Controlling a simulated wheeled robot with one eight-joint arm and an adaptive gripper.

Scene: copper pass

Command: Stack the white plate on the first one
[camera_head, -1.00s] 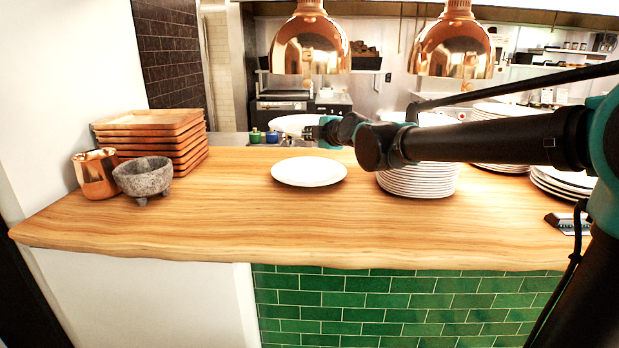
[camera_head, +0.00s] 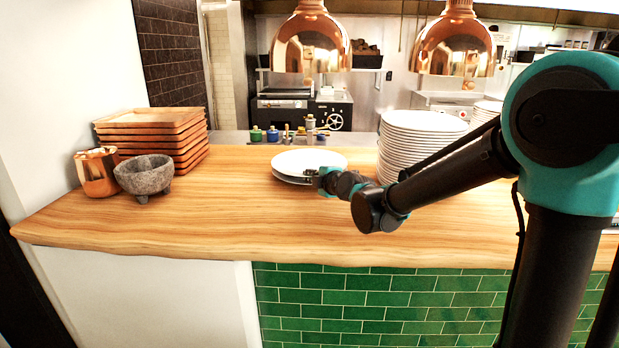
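The white plate (camera_head: 308,159) lies over the first plate (camera_head: 285,179) on the wooden counter. The first plate shows only as a thin rim below it at the front left. The upper plate looks nearly level, slightly offset; I cannot tell whether it fully rests on the lower one. My gripper (camera_head: 313,175) is at the front right rim of the upper plate and appears shut on that rim. The fingertips are small and partly hidden.
A tall stack of white plates (camera_head: 420,125) stands right of my gripper, partly behind my arm. A stone bowl (camera_head: 144,175), a copper mug (camera_head: 97,173) and stacked wooden trays (camera_head: 150,130) stand at left. Copper lamps (camera_head: 311,45) hang above. The counter front is clear.

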